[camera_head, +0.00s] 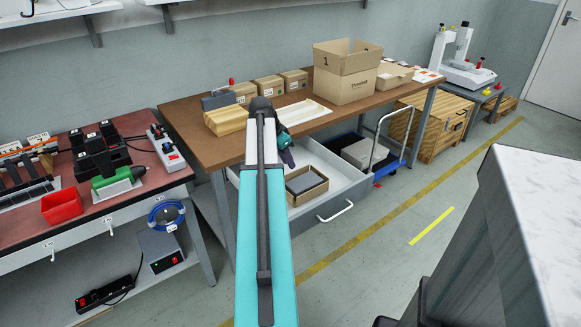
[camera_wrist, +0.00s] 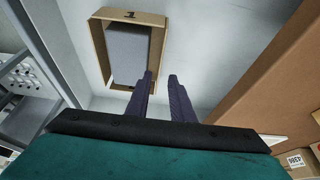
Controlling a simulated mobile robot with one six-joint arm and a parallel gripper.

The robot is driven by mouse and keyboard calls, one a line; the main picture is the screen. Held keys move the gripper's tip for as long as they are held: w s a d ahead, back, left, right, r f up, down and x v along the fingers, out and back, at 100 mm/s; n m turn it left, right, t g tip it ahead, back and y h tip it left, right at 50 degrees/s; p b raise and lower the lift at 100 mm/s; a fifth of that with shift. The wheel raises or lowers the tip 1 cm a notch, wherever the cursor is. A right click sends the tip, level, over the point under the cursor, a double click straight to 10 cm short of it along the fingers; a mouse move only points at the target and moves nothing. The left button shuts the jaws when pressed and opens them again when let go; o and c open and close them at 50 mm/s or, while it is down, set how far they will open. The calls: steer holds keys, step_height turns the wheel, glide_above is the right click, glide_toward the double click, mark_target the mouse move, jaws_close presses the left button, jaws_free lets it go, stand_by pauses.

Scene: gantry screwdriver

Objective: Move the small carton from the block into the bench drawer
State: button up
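A small open-topped carton (camera_head: 305,188) holding a grey box sits on the floor of the open bench drawer (camera_head: 345,187). In the wrist view the carton (camera_wrist: 160,50) shows a "1" on one end, with the grey box (camera_wrist: 127,55) inside. My gripper (camera_wrist: 161,77) is above the drawer; its two dark fingers are apart with nothing between them. The left fingertip overlaps the carton's wall in the picture; I cannot tell whether it touches. A wooden block (camera_head: 225,121) stands on the bench top with no carton visible on it. My arm hides part of the drawer.
The bench top (camera_head: 190,135) overhangs the drawer. On it are a large open carton (camera_head: 347,85), several small closed cartons (camera_head: 269,85) and a white tray (camera_head: 303,112). A trolley (camera_head: 390,165) stands right of the drawer. A red-topped tool bench (camera_head: 135,190) is at left.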

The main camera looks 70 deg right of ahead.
steer(key=v, duration=0.4)
steer(key=shift+r, duration=0.15)
stand_by(0.7)
